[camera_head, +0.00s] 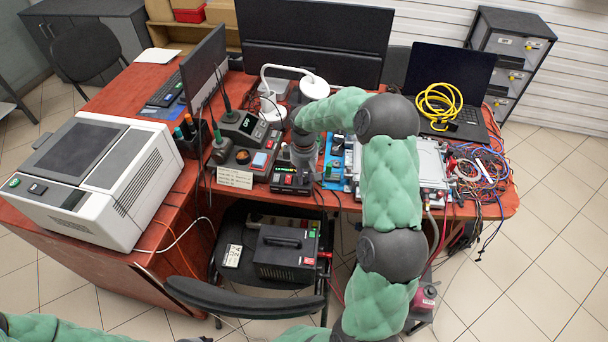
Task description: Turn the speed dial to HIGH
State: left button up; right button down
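My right arm reaches over the workbench from the front right. My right gripper (303,166) points down at a small black box with a lit red display (290,180) near the bench's front edge. The gripper covers part of the box's back and right side. I cannot make out a speed dial or a HIGH mark; any dial there is too small or hidden. The fingertips are small and dark, so I cannot tell whether they are open or touching anything. Only green parts of my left arm show at the bottom left; its gripper is out of view.
Left of the box are a control unit with a blue screen (261,160), a paper label (235,178) and a soldering station (243,127). A white lamp (314,86) stands behind. A chair (245,300) and a black power unit (286,252) are in front, below the bench.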

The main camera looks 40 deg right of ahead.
jog(key=shift+m, duration=0.3)
jog(key=m+p, duration=0.1)
jog(key=m, duration=0.1)
jog(key=shift+r+m, duration=0.1)
jog(key=shift+m, duration=0.3)
jog(key=m+p, duration=0.1)
jog(key=m, duration=0.8)
jog(key=shift+p, duration=0.4)
jog(key=m, duration=0.5)
jog(key=shift+m, duration=0.4)
jog(key=c, duration=1.1)
grip_release()
